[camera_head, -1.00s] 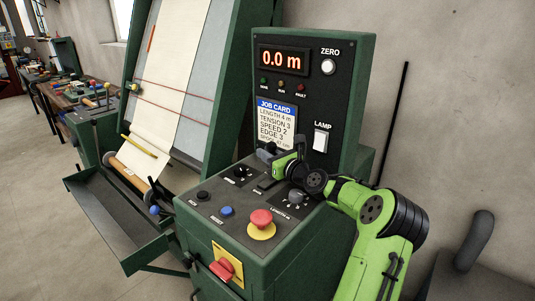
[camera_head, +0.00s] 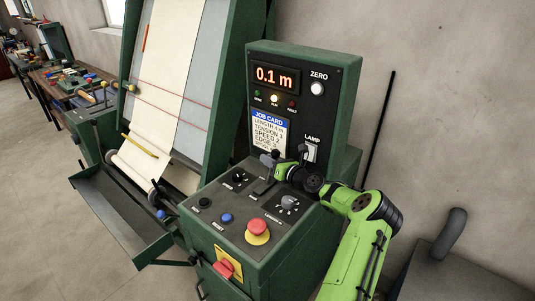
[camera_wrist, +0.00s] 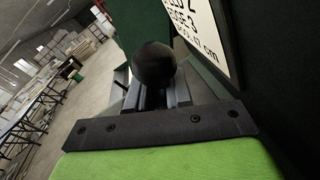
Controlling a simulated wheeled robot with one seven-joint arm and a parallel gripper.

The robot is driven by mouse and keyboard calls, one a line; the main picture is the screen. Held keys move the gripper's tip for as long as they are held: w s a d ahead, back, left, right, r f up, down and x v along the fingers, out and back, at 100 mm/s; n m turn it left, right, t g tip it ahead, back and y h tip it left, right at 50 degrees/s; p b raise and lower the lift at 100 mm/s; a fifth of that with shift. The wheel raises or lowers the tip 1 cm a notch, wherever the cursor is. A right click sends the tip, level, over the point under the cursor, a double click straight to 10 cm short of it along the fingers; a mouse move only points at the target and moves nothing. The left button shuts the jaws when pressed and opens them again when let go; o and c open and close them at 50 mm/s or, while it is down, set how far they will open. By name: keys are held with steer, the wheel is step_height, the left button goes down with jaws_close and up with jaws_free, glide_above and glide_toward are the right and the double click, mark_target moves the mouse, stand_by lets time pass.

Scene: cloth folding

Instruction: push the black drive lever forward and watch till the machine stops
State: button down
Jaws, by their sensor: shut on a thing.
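The black drive lever (camera_head: 268,177) stands up from its slot on the top panel of the green machine (camera_head: 229,240). My gripper (camera_head: 278,160) is shut on the lever near its top. In the wrist view the lever's round black knob (camera_wrist: 153,64) sits between the fingers of my gripper (camera_wrist: 154,92). The red display (camera_head: 275,78) reads 0.1 m. Of the lamps below it, the middle one (camera_head: 274,99) glows yellow. White cloth (camera_head: 168,75) lies down the sloping board to a roller (camera_head: 133,172).
A red emergency button (camera_head: 257,227), a blue reset button (camera_head: 226,218) and a length dial (camera_head: 288,203) sit on the panel near my arm. A job card (camera_head: 268,134) and a lamp switch (camera_head: 310,151) are on the upright face. A tray (camera_head: 112,222) juts out at left.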

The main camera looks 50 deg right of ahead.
steer(key=shift+d+r, duration=0.35)
steer(key=shift+r, duration=0.1)
steer(key=c, duration=1.1)
jaws_free()
steer(key=shift+w+d, duration=0.1)
steer(key=shift+o, duration=0.2)
steer(key=shift+f, duration=0.25)
steer(key=s, duration=0.5)
steer(key=s+a, duration=0.1)
steer(key=s, duration=0.4)
steer(key=s+r, duration=0.1)
steer(key=s, duration=0.4)
steer(key=shift+s+a, duration=0.3)
steer(key=shift+s, duration=0.1)
